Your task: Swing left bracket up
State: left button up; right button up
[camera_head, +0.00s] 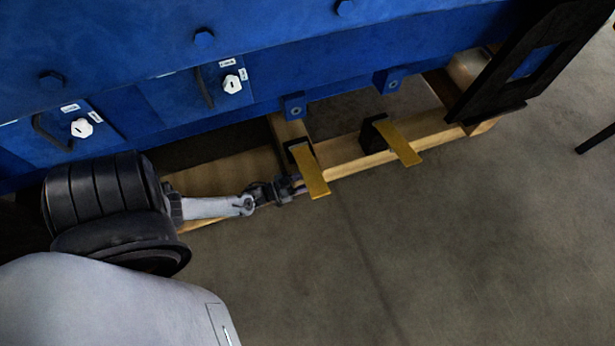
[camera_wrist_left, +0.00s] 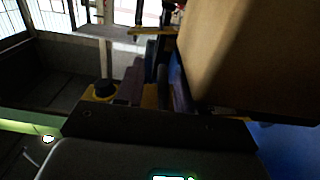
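The left bracket (camera_head: 312,175) is a flat yellow bar on a dark mount at the wooden beam, and it slants down over the floor. A similar yellow right bracket (camera_head: 402,143) sits further right. My left gripper (camera_head: 293,186) is beside the left edge of the left bracket, near its middle. It is small and dark here, and I cannot tell whether its fingers are apart or touch the bracket. The left wrist view is dark; a large tan surface (camera_wrist_left: 235,50) fills its upper right. My right gripper is not in view.
The blue machine (camera_head: 270,50) stands behind, with blue lugs (camera_head: 293,106) above the brackets. The wooden beam (camera_head: 345,160) runs along its foot. A black upright frame (camera_head: 500,75) is at the right. The grey floor in front of the brackets is clear.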

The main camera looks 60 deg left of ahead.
pick_arm(q)
jog(key=shift+w, duration=0.2)
jog(key=shift+w+a+r, duration=0.1)
jog(key=shift+w+a, duration=0.1)
jog(key=shift+w, duration=0.1)
jog(key=shift+s+d, duration=0.1)
jog(key=shift+s, duration=0.05)
grip_shut()
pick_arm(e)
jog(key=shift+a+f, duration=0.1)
pick_arm(q)
jog(key=shift+r, duration=0.1)
